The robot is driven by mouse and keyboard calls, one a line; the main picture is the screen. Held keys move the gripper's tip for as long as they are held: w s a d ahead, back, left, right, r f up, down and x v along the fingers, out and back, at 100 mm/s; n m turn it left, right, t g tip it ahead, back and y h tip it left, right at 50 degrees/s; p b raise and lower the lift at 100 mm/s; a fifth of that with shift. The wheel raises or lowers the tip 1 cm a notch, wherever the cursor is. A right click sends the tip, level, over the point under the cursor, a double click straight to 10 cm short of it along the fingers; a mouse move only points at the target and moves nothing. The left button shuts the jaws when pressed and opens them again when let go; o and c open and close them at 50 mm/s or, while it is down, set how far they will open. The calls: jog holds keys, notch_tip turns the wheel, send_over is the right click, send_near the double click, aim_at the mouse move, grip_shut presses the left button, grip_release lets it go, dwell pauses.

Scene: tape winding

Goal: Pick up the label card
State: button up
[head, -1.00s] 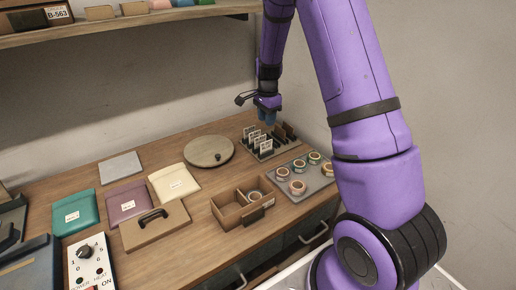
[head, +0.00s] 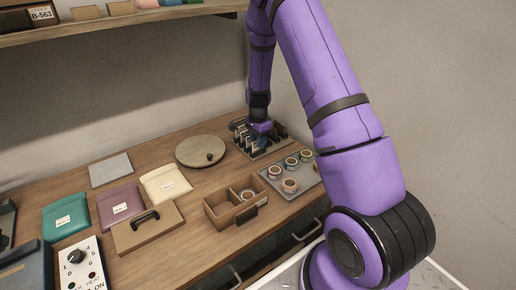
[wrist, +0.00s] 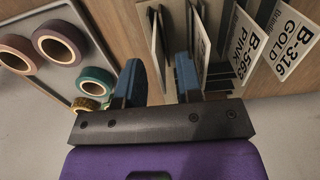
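Several label cards stand upright in a dark rack (head: 266,150) at the back right of the bench. In the wrist view, one card reads B-316 GOLD (wrist: 292,45) and one reads B-563 PINK (wrist: 240,45), both right of the fingers. Thin cards seen nearly edge-on (wrist: 155,42) stand between the two blue fingertips; their print is unreadable. My gripper (wrist: 158,78) is open, pointing down at the rack, with a gap between its fingers. I cannot tell whether a finger touches a card. In the head view my gripper (head: 261,138) is low over the rack and hides part of it.
A grey tray (head: 306,180) with several tape rolls lies beside the rack. A divided wooden box (head: 222,222), a round turntable (head: 192,152) and cream, purple and teal pouches lie to the left. A shelf (head: 130,20) with a B-563 label (head: 41,13) hangs above.

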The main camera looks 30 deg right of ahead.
jog(key=shift+f, duration=0.7)
jog(key=shift+c, duration=0.2)
grip_shut()
jog(key=shift+r, duration=0.15)
jog(key=shift+r, duration=0.6)
notch_tip(320, 180, up, 2)
jog(key=shift+r, duration=0.15)
jog(key=s+a, duration=0.3)
jog(key=s, duration=0.4)
jog(key=s+a+r, duration=0.1)
jog(key=s+a, duration=0.2)
jog(key=s, duration=0.4)
jog(key=shift+s+a+r, duration=0.15)
jog(key=shift+s, duration=0.2)
